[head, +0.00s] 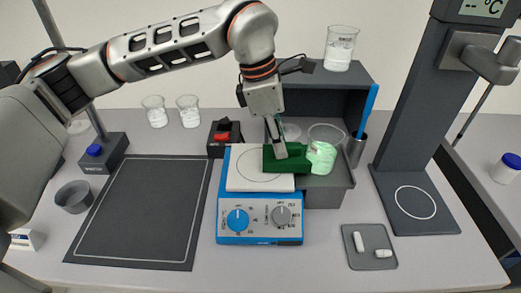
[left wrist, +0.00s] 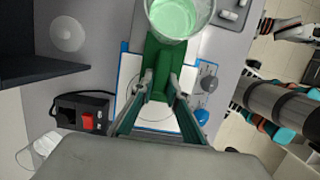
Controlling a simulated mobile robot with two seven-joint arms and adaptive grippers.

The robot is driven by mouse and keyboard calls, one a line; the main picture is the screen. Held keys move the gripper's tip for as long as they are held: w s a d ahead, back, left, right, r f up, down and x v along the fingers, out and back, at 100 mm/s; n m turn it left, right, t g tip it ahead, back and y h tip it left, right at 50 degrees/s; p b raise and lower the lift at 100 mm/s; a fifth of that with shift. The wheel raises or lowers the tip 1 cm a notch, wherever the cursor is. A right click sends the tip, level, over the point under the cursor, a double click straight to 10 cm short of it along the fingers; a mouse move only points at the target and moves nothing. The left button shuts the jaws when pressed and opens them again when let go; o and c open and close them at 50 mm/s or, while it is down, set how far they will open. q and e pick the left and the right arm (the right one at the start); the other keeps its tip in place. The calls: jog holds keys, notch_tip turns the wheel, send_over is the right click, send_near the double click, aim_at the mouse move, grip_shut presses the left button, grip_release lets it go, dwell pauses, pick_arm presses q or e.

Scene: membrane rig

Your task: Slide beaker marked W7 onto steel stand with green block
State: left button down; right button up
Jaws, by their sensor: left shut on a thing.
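My left gripper (head: 279,152) is shut on a green block (head: 296,163) over the white top of a blue hotplate (head: 233,178). In the left wrist view its fingers (left wrist: 160,88) hold the near part of the block (left wrist: 160,52). A clear beaker with pale green contents (head: 323,153) is at the block's right end, seemingly touching it; it also shows in the left wrist view (left wrist: 182,16). No W7 mark is readable. A grey metal stand (head: 333,190) is under the beaker, beside the hotplate. My right gripper is not in view.
A dark shelf (head: 350,75) bearing another beaker (head: 340,46) stands behind. A black box with a red switch (head: 223,137) is behind left of the hotplate. A blue-handled tool in a cup (head: 357,147) is close right of the beaker. The dark mat (head: 140,212) at left is clear.

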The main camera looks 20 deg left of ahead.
pick_arm(q)
jog(key=shift+w+d, duration=0.15)
jog(key=shift+d, duration=0.55)
jog(key=shift+s+a, duration=0.25)
jog(key=shift+a, duration=0.65)
jog(key=shift+s+a, duration=0.2)
jog(key=shift+a, duration=0.7)
jog(key=shift+r, duration=0.1)
jog(key=shift+r+p, duration=1.7)
jog(key=shift+r, duration=1.3)
jog(key=shift+r+p, duration=0.4)
jog(key=shift+r, duration=2.05)
